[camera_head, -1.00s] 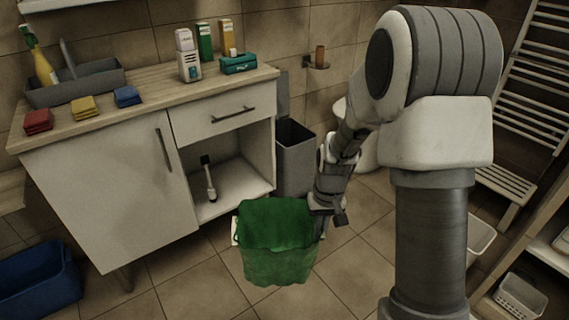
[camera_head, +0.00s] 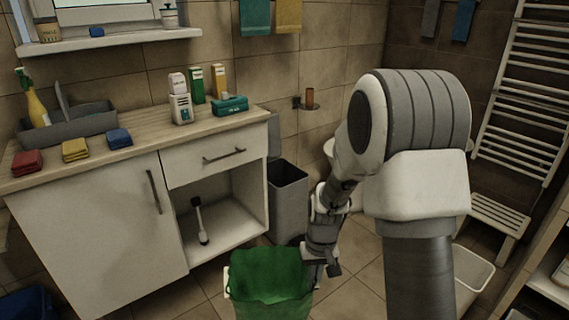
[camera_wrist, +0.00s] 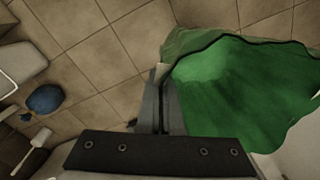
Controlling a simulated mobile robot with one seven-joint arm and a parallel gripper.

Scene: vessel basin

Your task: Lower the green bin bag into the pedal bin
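The green bin bag (camera_head: 268,288) hangs mouth-up in front of the cabinet, its top spread wide. It also shows in the wrist view (camera_wrist: 235,85), with a dark line along its rim. My gripper (camera_head: 318,268) is at the bag's right side in the head view. In the wrist view my gripper (camera_wrist: 160,100) has its fingers close together at the bag's edge, shut on it. The grey pedal bin (camera_head: 289,200) stands upright against the wall right of the cabinet, its lid raised. The bag is in front of the bin, apart from it. The bin's base is partly hidden.
The white cabinet (camera_head: 100,240) has an open compartment with a brush (camera_head: 200,222) inside. Its top holds a grey caddy (camera_head: 70,130), folded cloths and boxes. A white stool (camera_head: 498,222) and towel rail (camera_head: 525,90) stand at right. Tiled floor (camera_head: 350,300) shows near my arm.

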